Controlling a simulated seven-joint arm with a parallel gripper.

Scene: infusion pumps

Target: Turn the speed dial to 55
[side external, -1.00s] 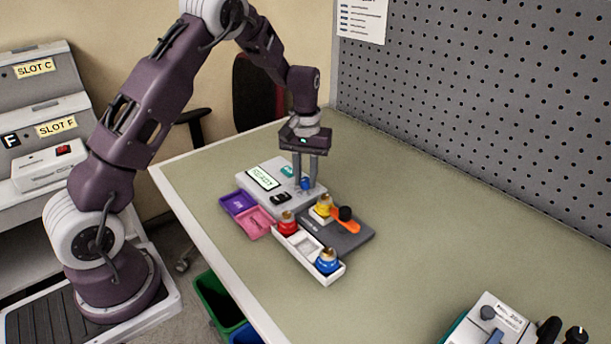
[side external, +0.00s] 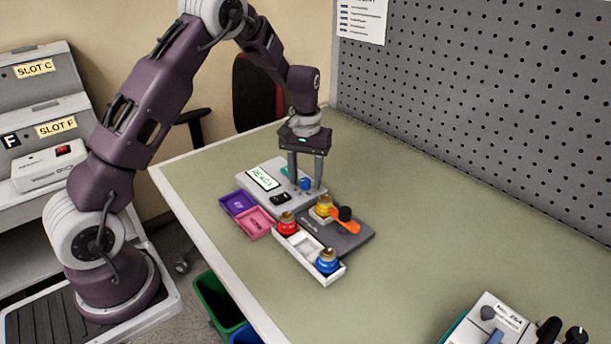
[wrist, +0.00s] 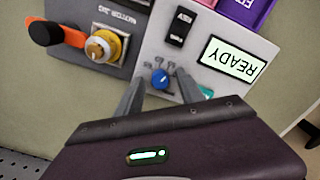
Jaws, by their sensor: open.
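The speed dial is a small blue knob (wrist: 160,78) on the light grey pump panel (side external: 248,172). In the side view the blue dial (side external: 305,184) lies between the fingers of my gripper (side external: 305,188). The wrist view shows my gripper (wrist: 165,90) open, with one finger on each side of the dial and a gap to it on both sides. Small printed marks lie around the dial, too blurred to read surely. The panel's display (wrist: 231,59) reads READY. A black rocker switch (wrist: 180,26) sits beside the display.
Beside the panel is a dark grey block (side external: 350,237) with a yellow knob (side external: 323,206) and an orange lever with a black end (side external: 346,220). A white tray (side external: 305,262) holds red and blue connectors. Purple and pink trays (side external: 255,222) lie in front. The table's right side is mostly free.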

